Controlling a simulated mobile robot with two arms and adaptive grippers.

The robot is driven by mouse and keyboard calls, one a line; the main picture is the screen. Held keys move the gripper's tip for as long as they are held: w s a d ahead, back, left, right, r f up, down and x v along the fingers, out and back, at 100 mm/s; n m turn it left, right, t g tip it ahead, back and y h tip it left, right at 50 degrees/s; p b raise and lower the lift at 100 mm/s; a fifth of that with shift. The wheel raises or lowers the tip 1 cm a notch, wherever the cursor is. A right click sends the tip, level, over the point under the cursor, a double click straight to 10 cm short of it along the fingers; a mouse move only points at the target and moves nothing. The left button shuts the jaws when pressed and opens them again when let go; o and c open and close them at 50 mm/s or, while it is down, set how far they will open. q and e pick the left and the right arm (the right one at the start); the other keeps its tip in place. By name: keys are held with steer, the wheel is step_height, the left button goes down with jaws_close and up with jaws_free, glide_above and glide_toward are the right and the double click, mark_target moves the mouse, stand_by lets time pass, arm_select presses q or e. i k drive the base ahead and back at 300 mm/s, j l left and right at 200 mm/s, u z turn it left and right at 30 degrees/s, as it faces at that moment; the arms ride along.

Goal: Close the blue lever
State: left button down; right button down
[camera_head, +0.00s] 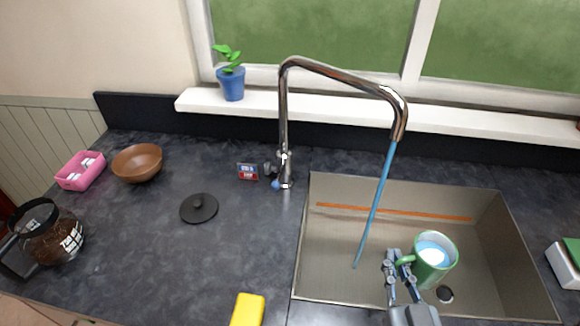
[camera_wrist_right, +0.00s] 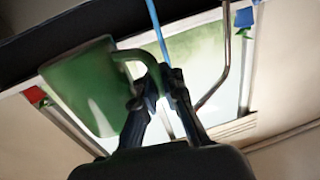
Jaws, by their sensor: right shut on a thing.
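The chrome faucet (camera_head: 284,130) stands behind the sink, its spout over the basin. A small blue-tipped lever (camera_head: 276,184) sits at its base, with a darker knob (camera_head: 270,168) just above it. A blue water stream (camera_head: 376,200) runs from the spout into the sink. My right gripper (camera_head: 398,262) is shut on the handle of a green mug (camera_head: 445,264), which holds pale blue liquid. The mug (camera_wrist_right: 80,85) and gripper (camera_wrist_right: 160,85) also show in the right wrist view. The gripper is over the sink, well right of the lever. My left gripper is not in view.
The sink (camera_head: 330,235) fills the right side. A black lid (camera_head: 199,208), brown bowl (camera_head: 138,163), pink box (camera_head: 80,171), coffee pot (camera_head: 55,240) and yellow block (camera_head: 247,310) rest on the counter. A small blue-red sign (camera_head: 247,172) stands left of the lever.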

mark_target(274, 186)
steer(key=k+j+z, duration=0.1)
steer(key=j+z, duration=0.15)
steer(key=z, duration=0.15)
steer(key=k+j+z, duration=0.15)
steer(key=z, duration=0.2)
steer(key=k+j+z, duration=0.15)
steer(key=z, duration=0.25)
steer(key=k, duration=0.15)
